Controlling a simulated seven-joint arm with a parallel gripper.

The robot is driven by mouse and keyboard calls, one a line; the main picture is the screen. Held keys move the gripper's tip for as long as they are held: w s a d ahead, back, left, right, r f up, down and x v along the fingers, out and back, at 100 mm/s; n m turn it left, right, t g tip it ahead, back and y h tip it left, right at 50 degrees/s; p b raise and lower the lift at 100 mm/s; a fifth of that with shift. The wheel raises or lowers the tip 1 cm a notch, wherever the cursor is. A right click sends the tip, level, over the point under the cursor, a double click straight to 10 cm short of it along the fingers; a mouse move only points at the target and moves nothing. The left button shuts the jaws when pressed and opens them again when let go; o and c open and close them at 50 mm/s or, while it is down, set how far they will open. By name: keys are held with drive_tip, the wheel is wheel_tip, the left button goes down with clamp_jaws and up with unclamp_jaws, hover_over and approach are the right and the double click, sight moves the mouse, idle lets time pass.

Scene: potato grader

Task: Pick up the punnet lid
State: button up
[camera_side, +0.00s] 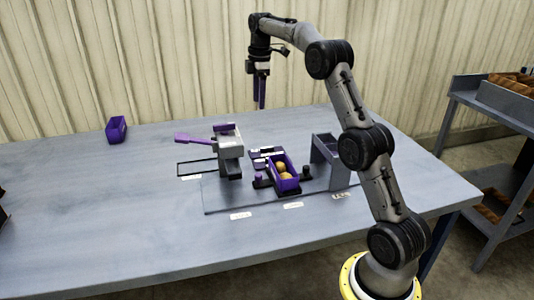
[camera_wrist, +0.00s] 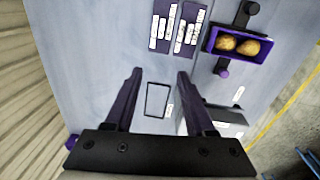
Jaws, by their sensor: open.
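Two flat purple pieces with white strips, (camera_wrist: 162,27) and (camera_wrist: 190,28), lie side by side at the top of the wrist view. They look like the punnet lid and a similar plate, but I cannot tell which is which. In the side view the flat pieces (camera_side: 264,152) lie just behind a purple punnet (camera_side: 291,184) with potatoes in it, also in the wrist view (camera_wrist: 213,38). My gripper (camera_side: 260,105) is open, empty and points down, high above the table's back. Its two purple fingers also show in the wrist view (camera_wrist: 159,74), apart from the flat pieces.
A grey press-like device (camera_side: 231,150) with a purple handle stands left of the punnet. A grey bracket (camera_side: 326,150) stands to its right. A black rectangular outline (camera_wrist: 157,114) marks the table. A purple bin (camera_side: 116,130) sits back left. The table's left part is clear.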

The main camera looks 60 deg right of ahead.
hover_over(268, 148)
wheel_tip(268, 148, down, 6)
drive_tip(key=r, duration=0.1)
drive_tip(key=shift+m+g+y, duration=0.3)
drive_tip(key=shift+m+g, duration=0.1)
wheel_tip(268, 148, down, 8)
drive_tip(key=shift+w+f, duration=0.1)
drive_tip(key=shift+d+f, duration=0.15)
drive_tip(key=shift+f, duration=2.65)
drive_tip(key=shift+c, duration=0.3)
clamp_jaws()
